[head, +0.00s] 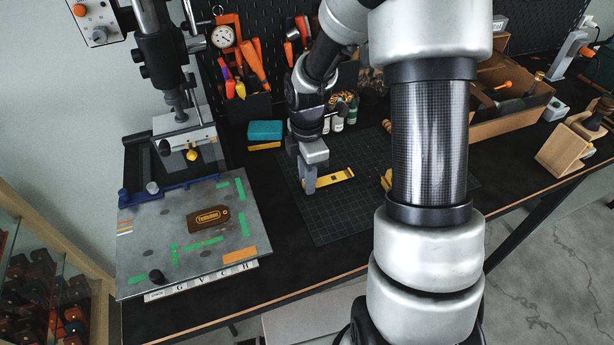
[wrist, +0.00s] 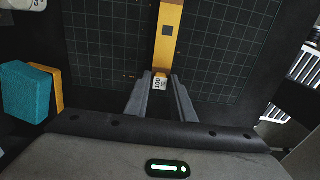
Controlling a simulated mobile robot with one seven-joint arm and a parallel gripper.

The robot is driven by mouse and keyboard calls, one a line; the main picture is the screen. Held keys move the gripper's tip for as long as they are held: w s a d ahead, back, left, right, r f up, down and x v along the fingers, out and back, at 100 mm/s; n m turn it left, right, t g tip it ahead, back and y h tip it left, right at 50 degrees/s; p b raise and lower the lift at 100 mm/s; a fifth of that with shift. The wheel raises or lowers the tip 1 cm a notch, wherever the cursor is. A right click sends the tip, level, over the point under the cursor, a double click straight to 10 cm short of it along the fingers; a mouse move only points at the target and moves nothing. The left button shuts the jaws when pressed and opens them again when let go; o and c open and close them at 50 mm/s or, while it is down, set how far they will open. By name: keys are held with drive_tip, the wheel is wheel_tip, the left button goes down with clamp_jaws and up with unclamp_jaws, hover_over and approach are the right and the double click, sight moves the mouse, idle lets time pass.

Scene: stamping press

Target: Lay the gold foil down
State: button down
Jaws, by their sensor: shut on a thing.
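A gold strip (head: 338,177), which looks like the gold foil, stretches out to the right from my gripper (head: 308,186) over the dark green cutting mat (head: 325,222). In the wrist view the foil (wrist: 170,44) runs up from between the fingertips (wrist: 160,82). It has a small dark square and a white label reading "100" at the near end. My gripper is shut on that end. The foil is at or just above the mat; I cannot tell whether it touches. The stamping press (head: 178,100) stands at the left, above a grey plate (head: 140,262) bearing a brown tag (head: 208,218).
A teal block (head: 265,130) lies on a yellow-orange one behind the mat; it also shows in the wrist view (wrist: 28,94). Another yellow item (head: 386,180) is partly hidden by my arm. Tools and bottles stand at the back; a cardboard box (head: 510,115) is right. The mat's front is clear.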

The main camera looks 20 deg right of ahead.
drive_tip(key=shift+f, duration=0.35)
drive_tip(key=c, duration=1.4)
unclamp_jaws()
drive_tip(key=shift+c, duration=0.2)
wheel_tip(320, 180, up, 17)
drive_tip(key=p, duration=0.1)
drive_tip(key=shift+r, duration=0.2)
drive_tip(key=shift+p, duration=0.3)
